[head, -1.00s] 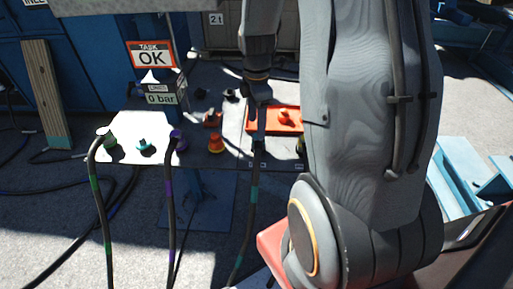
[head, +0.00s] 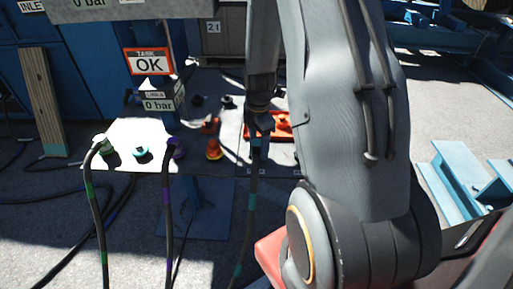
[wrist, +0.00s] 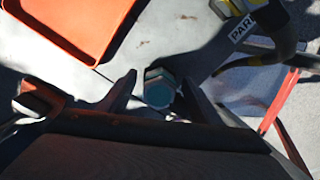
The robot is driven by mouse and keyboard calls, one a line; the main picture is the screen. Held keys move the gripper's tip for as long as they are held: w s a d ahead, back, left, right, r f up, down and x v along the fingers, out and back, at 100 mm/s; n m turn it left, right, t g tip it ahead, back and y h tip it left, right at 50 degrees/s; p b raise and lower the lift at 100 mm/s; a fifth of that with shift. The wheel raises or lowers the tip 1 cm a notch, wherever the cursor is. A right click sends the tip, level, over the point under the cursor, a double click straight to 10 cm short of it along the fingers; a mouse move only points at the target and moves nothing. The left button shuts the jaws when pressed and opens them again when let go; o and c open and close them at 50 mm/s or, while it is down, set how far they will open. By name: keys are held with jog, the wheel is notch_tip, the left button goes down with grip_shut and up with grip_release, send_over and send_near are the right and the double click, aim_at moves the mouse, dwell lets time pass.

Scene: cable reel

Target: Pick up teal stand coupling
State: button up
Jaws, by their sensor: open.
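The teal stand coupling (wrist: 160,93) shows in the wrist view as a grey hexagonal body with a teal face. My gripper (wrist: 159,80) is open, with one finger on each side of the coupling. I cannot tell whether either finger touches it. In the head view my gripper (head: 260,124) is at the top of a dark hose with a teal band (head: 251,190), at the front edge of the bench. There the gripper mostly hides the coupling.
An orange tray (wrist: 62,50) lies close by. A yellow-banded coupling (wrist: 240,8) is at the upper right in the wrist view. A white panel (head: 125,132) holds a teal fitting (head: 141,152) between green (head: 103,142) and purple (head: 173,148) couplings with hoses.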

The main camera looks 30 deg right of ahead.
jog(key=shift+w, duration=0.1)
jog(key=c, duration=1.2)
